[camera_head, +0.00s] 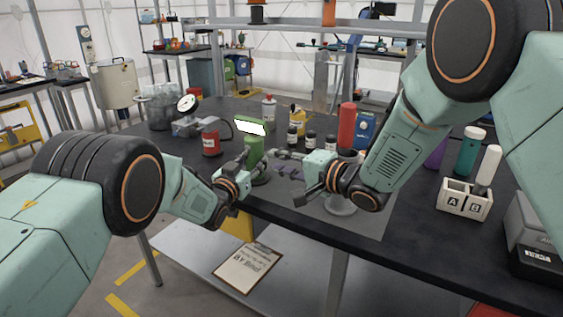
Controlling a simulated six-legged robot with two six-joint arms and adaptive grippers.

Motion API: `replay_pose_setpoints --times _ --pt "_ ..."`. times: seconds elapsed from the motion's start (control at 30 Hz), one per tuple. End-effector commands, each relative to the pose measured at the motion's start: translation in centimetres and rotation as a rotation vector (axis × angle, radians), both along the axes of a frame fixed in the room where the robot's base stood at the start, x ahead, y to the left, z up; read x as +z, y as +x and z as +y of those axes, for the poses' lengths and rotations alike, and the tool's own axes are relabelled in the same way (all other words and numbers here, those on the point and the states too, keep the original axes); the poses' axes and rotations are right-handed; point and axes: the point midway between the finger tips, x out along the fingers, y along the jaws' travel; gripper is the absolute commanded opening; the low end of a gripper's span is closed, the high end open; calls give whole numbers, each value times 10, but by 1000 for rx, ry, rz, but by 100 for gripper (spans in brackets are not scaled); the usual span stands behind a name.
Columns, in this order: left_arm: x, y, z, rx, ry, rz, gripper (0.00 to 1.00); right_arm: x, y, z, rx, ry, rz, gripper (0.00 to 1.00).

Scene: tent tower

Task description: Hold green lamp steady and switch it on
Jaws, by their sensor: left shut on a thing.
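The green lamp (253,148) stands upright near the front edge of the dark table, with a bright white panel (250,127) at its top. Whether the panel is lit or just white is unclear. My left gripper (246,163) reaches in from the left and is shut on the green lamp's lower body, partly covering it. My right gripper (284,155) is just right of the lamp, its fingers pointing left towards it. The fingers are small here, so contact with the lamp and their opening cannot be told. No switch can be made out.
A red can (211,142) stands left of the lamp. Small dark bottles (292,135), a yellow container (297,118) and a red cylinder (346,125) stand behind my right gripper. A white A/B rack (463,200) is at right. A clipboard (248,268) lies on the lower shelf.

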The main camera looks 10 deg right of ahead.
Motion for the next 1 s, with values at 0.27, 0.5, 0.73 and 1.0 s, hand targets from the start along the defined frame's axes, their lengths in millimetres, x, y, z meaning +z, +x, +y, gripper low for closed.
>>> replay_pose_setpoints --times 0.27,0.5,0.73,1.0 --pt "-1 0 0 0 1 2 0 0 -1 0 0 0 0 24" --pt "1 0 0 0 -1 -2 61 0 0 0 0 0 0 24" --pt "0 0 0 0 0 -1 74 0 0 0 0 0 0 24" --pt "-2 -1 1 0 1 3 74 0 0 0 0 0 0 24"
